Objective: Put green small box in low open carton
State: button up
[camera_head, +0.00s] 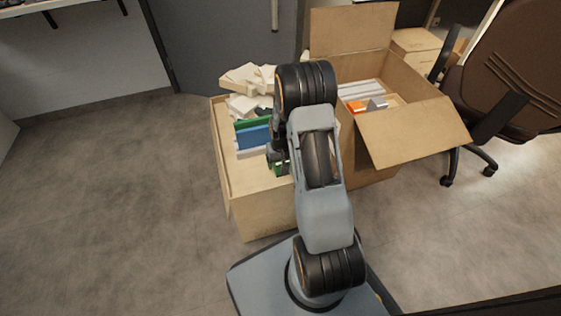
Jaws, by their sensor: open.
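A small green box (280,170) shows only in part, on the tan surface just left of my arm. My gripper (277,158) is open, pointing down right over or beside it; my arm hides much of it, and I cannot tell whether its fingers are around the box. An open carton (400,137) with raised flaps stands to the right of my arm, holding orange, grey and white items. I cannot tell whether this is the low open carton.
The tan box-like stand (262,212) carries a blue box (253,137), a green flat item (252,123) and a heap of pale blocks (243,80). A brown chair (510,70) stands at the right. The floor at left is clear.

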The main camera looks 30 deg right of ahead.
notch_tip(320, 180, up, 12)
jog(key=p, duration=0.5)
jog(key=shift+f, duration=0.15)
jog(key=s+a+r+n+t, duration=0.1)
jog(key=s+a+r, duration=0.2)
jog(key=r, duration=0.3)
jog(key=s+a+r, duration=0.2)
jog(key=a+r, duration=0.2)
jog(key=r, duration=0.3)
jog(key=s+a+r+t, duration=0.1)
jog(key=s+a+r, duration=0.1)
jog(key=s, duration=0.3)
jog(key=s+a+r+n, duration=0.1)
jog(key=s+a+r, duration=0.2)
jog(key=s, duration=0.3)
jog(key=shift+s+a+r+t, duration=0.15)
jog(key=shift+a+r+t, duration=0.2)
jog(key=shift+r+t, duration=0.1)
jog(key=shift+r, duration=0.1)
